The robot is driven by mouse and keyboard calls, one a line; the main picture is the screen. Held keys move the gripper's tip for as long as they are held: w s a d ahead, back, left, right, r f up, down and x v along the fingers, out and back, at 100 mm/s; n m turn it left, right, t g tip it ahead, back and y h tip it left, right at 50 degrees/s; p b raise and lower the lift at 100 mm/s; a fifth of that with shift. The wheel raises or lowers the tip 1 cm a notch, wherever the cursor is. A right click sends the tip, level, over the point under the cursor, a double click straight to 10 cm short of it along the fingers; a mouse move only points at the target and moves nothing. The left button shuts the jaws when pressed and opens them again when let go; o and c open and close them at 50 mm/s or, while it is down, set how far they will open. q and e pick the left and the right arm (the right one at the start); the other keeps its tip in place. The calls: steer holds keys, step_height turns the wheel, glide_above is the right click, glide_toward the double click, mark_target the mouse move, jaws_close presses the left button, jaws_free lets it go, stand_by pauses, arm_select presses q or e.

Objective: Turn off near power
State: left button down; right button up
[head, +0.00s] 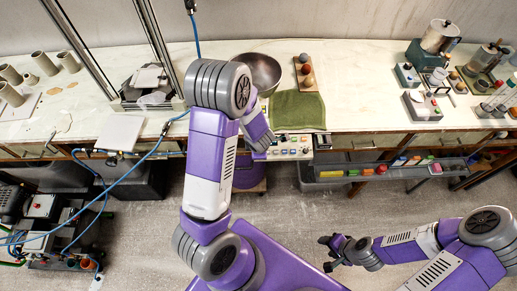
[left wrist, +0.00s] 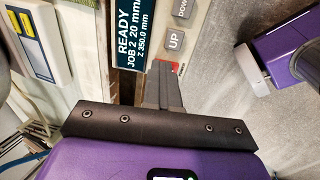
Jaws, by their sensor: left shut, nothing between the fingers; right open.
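A control panel (head: 290,147) with several small knobs or buttons sits on the bench's front edge in the head view. In the left wrist view the panel (left wrist: 200,15) shows UP and DOWN keys and a dark display (left wrist: 132,40) reading READY, JOB 2. My left gripper (left wrist: 165,72) is shut and empty, its fingertips at the panel's lower end. A small red part (left wrist: 177,67) shows beside the tips, mostly hidden; I cannot tell if they touch or if it is the power switch. My right gripper (head: 331,252) is open and empty above the floor, away from the bench.
A green cloth (head: 298,110), a metal bowl (head: 260,72) and a wooden block with knobs (head: 304,72) lie on the bench behind the panel. A dark tray with coloured blocks (head: 410,168) hangs right of it. Blue hoses and a machine (head: 45,215) stand at the left.

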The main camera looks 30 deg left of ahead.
arm_select(q)
steer(key=shift+s+d+f, duration=0.35)
steer(key=shift+s+f, duration=0.15)
steer(key=shift+s, duration=0.1)
steer(key=shift+w+r+p, duration=0.1)
steer(key=shift+r+p, duration=0.2)
steer(key=shift+p, duration=0.05)
steer(key=w+p+v, duration=0.1)
steer(key=p+v, duration=0.7)
steer(key=v, duration=0.6)
steer(key=shift+a+r, duration=0.25)
steer(key=shift+a, duration=0.15)
steer(key=shift+w, duration=0.1)
steer(key=b, duration=0.2)
steer(key=s+b, duration=0.1)
steer(key=b, duration=0.1)
steer(key=shift+s+d+f+t+y+b, duration=0.1)
steer(key=shift+d+f+t+y+b, duration=0.05)
steer(key=shift+d+t+y+b, duration=0.15)
